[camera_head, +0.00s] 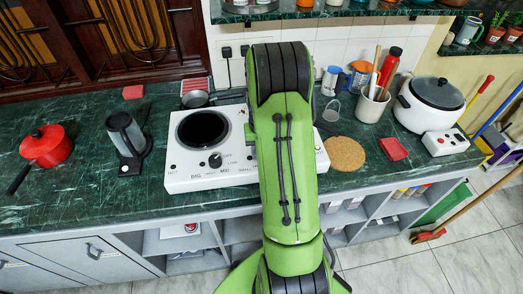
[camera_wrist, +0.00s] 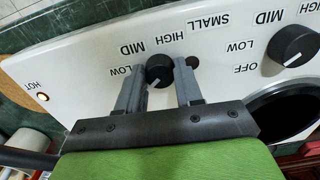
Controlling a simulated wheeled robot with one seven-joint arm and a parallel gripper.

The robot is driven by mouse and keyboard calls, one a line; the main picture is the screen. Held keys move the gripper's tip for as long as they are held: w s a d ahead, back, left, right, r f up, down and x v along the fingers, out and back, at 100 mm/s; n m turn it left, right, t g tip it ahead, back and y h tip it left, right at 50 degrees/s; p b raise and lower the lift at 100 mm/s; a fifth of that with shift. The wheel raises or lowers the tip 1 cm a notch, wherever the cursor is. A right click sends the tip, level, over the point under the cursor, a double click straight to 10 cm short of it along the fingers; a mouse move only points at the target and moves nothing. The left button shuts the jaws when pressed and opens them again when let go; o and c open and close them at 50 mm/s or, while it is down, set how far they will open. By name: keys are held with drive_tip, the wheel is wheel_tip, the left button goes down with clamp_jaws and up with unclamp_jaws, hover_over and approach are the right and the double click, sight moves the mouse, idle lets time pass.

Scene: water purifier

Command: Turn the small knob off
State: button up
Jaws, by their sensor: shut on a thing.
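In the wrist view the small knob (camera_wrist: 158,70) is black and round with a white mark on its lower side. It sits on the white stove panel among the labels LOW, MID and HIGH, near the word SMALL. My gripper (camera_wrist: 161,76) has its two grey fingers on either side of this knob, shut on it. Any OFF label at this knob is hidden or out of view. In the head view my green arm covers the small knob and my gripper. The white stove (camera_head: 180,172) shows to the left of the arm.
The other black knob (camera_wrist: 292,46) stands to the right in the wrist view and on the stove's front in the head view (camera_head: 215,160). An orange light (camera_wrist: 42,97) glows by HOT. A grey-black pitcher (camera_head: 124,133), cork mat (camera_head: 344,153) and white cooker (camera_head: 431,104) stand around.

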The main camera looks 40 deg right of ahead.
drive_tip(key=shift+n, duration=0.4)
drive_tip(key=o, duration=1)
drive_tip(key=shift+o, duration=0.2)
wheel_tip(320, 180, up, 16)
drive_tip(key=p, duration=0.2)
drive_tip(key=shift+p, duration=0.4)
drive_tip(key=shift+f, duration=0.1)
